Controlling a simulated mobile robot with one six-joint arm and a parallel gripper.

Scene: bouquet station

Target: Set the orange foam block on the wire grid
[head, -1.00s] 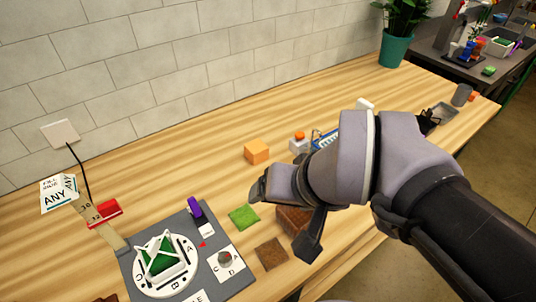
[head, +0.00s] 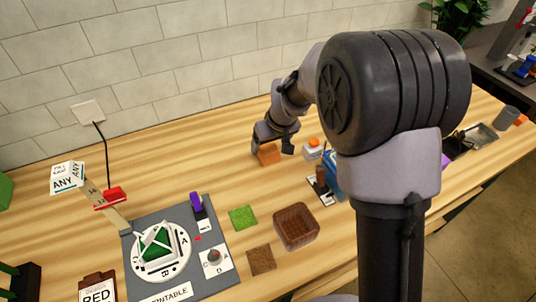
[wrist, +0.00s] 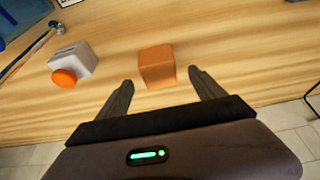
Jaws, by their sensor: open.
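The orange foam block (head: 269,154) stands on the wooden table toward the wall. My gripper (head: 272,148) is over it, pointing down, and hides part of it. In the wrist view the block (wrist: 157,65) lies between and just ahead of the two open fingertips (wrist: 162,79), with a gap on both sides. Nothing is held. I cannot make out a wire grid for certain; a turntable (head: 136,263) at the front left carries a green block with white strips across it (head: 158,243).
A white box with an orange knob (head: 313,150) stands close right of the block; it also shows in the wrist view (wrist: 75,63). Table left of the block is clear.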

